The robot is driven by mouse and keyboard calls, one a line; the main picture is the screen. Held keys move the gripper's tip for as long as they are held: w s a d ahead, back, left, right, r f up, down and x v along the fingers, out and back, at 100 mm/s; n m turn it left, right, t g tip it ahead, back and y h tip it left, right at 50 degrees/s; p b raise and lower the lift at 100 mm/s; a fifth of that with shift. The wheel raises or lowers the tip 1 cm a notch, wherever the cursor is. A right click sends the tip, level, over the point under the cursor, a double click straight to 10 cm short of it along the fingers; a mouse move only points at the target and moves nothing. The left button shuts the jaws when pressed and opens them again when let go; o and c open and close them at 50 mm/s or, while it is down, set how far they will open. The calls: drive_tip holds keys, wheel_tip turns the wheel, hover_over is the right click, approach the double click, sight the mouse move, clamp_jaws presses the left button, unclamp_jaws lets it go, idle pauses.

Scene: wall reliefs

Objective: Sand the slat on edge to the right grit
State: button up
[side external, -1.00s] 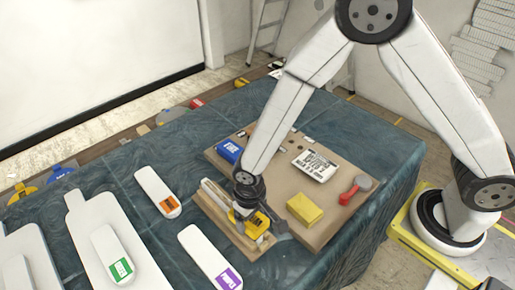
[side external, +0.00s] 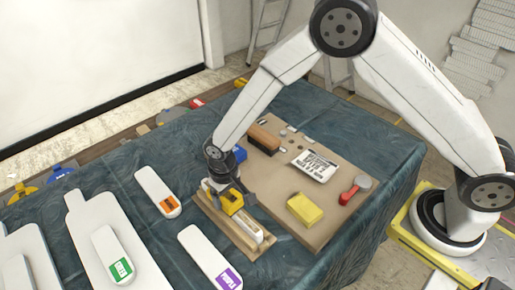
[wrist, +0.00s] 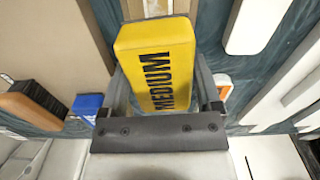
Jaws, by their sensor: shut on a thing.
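My gripper (side external: 222,192) is shut on a yellow sanding block (side external: 232,203). In the wrist view the yellow block (wrist: 157,60) reads "MEDIUM" and sits between the two fingers (wrist: 166,95). A pale slat (side external: 247,229) stands on edge in a wooden holder (side external: 226,231). The block is over the far-left part of the slat and hides it there; I cannot tell whether they touch. The near-right part of the slat is bare.
White pieces labelled orange (side external: 153,188), purple (side external: 207,257) and green (side external: 110,252) lie leftward.

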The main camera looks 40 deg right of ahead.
sight(205, 180)
drive_tip(key=shift+w, duration=4.95)
drive_tip(key=shift+w+r, duration=0.1)
drive_tip(key=shift+w, duration=0.05)
wheel_tip(205, 180, up, 8)
